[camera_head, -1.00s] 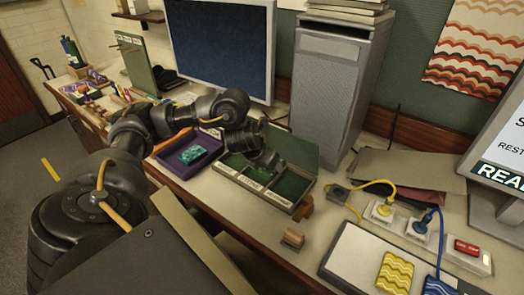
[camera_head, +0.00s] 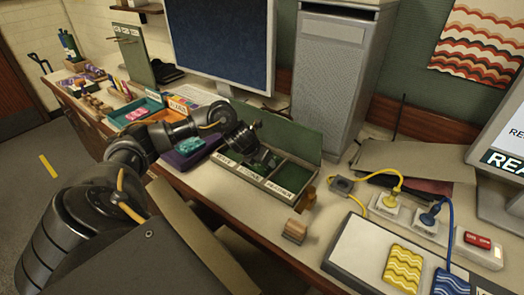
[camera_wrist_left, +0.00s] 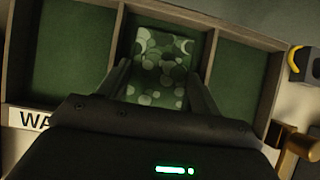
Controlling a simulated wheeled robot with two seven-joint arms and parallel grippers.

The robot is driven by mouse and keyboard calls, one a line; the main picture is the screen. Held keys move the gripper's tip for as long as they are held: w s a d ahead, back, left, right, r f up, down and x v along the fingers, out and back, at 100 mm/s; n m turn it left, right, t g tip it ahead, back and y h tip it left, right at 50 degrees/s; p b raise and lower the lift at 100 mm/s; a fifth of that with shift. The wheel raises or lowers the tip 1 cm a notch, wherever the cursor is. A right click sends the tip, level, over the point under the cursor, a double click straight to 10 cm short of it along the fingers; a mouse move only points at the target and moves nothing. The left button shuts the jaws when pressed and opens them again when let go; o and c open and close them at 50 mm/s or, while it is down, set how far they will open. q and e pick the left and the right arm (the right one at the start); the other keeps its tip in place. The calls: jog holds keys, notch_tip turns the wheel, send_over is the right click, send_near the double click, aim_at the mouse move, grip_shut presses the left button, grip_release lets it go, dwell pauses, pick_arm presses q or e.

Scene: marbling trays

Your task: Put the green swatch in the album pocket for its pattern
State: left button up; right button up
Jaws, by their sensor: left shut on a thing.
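The green swatch (camera_wrist_left: 160,60), patterned with pale and dark round spots, is between my left gripper's fingers (camera_wrist_left: 160,82) in the left wrist view. The gripper is shut on it, over the middle pocket of the open album (camera_wrist_left: 115,40). I cannot tell whether the swatch touches the pocket floor. In the head view the left gripper (camera_head: 268,160) is over the middle of the album (camera_head: 262,188), and the swatch cannot be made out there. The album has three green pockets with white labels; the left label (camera_wrist_left: 30,119) begins "WA". My right gripper is not in view.
A purple tray with a teal item (camera_head: 190,145) is left of the album. A small wooden block (camera_head: 295,230) is in front of it. Yellow (camera_head: 403,268) and blue (camera_head: 450,284) wavy swatches lie on a pale board at the right. A grey cabinet (camera_head: 335,80) stands behind.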

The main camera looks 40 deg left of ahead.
pick_arm(q)
jog(key=shift+s, duration=0.1)
jog(key=o, duration=0.8)
jog(key=shift+f, duration=0.1)
jog(key=shift+p+v, duration=1.05)
jog(key=shift+v, duration=5)
jog(key=shift+d, duration=0.1)
